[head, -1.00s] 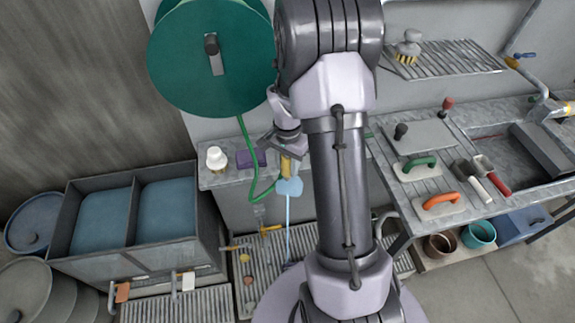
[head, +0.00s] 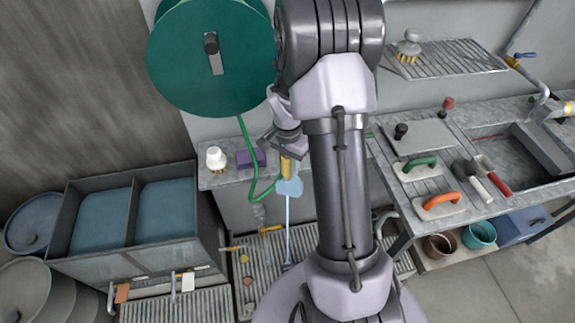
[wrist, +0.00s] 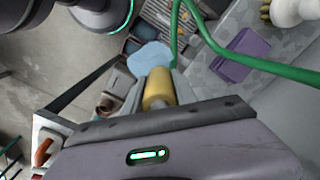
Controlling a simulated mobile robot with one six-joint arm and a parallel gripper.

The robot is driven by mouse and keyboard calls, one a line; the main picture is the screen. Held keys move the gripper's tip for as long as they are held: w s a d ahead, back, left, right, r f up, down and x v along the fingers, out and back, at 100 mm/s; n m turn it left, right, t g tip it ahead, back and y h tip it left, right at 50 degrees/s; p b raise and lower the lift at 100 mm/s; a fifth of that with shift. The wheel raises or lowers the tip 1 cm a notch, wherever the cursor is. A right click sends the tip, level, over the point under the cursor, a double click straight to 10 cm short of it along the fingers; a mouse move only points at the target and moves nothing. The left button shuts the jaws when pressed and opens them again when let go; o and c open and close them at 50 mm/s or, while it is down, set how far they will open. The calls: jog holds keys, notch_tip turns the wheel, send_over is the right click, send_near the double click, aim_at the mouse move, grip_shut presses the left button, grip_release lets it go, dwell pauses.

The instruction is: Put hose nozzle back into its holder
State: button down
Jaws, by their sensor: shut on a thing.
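My gripper (head: 287,158) is shut on the yellow hose nozzle (head: 287,168), left of my arm in the head view. The nozzle also shows in the wrist view (wrist: 158,88), pointing away from the gripper. A green hose (head: 249,155) hangs from the green reel (head: 180,60) and loops up towards the nozzle. A pale blue patch (head: 290,187) shows just past the nozzle tip, with a thin pale blue line below it; I cannot tell whether it is water or a solid thing. I cannot make out the holder with certainty.
A narrow grey ledge (head: 212,180) behind the gripper carries a white brush (head: 216,158) and a purple block (head: 250,158). A two-bay tank (head: 130,255) stands at left. A sink bench with trowels (head: 440,205) stands at right. Floor grating (head: 310,240) lies below.

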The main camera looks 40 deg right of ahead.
aim_at(287, 175)
jog(key=shift+f+b, duration=1.9)
jog(key=shift+f, duration=0.2)
jog(key=c, duration=0.9)
grip_release()
notch_tip(287, 175, up, 18)
jog(key=p, duration=0.5)
jog(key=shift+f, duration=0.2)
